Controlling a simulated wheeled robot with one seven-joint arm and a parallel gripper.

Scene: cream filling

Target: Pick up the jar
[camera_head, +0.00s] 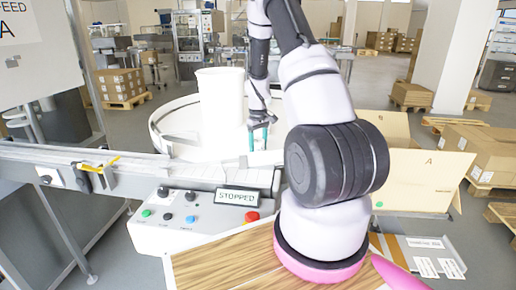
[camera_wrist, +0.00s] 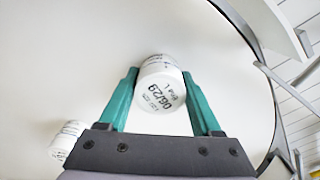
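A white jar (camera_wrist: 160,82) with dark printing on its near end, reading "06/29", lies on the round white table (camera_wrist: 95,35) in the wrist view. My gripper (camera_wrist: 160,78) has its two green fingers open, one on each side of this jar; whether they touch it I cannot tell. A second white jar (camera_wrist: 66,141) lies at the lower left in the wrist view, outside the fingers. In the head view my gripper (camera_head: 258,138) points down over the round table (camera_head: 178,106), and I cannot make out the jar there.
A tall white cylinder (camera_head: 220,108) stands left of my gripper. A conveyor (camera_head: 120,172) runs along the front, with a control box (camera_head: 185,218) and a "STOPPED" sign (camera_head: 237,198). Metal guides (camera_wrist: 287,72) edge the table at right in the wrist view. Open cardboard boxes (camera_head: 425,178) stand at right.

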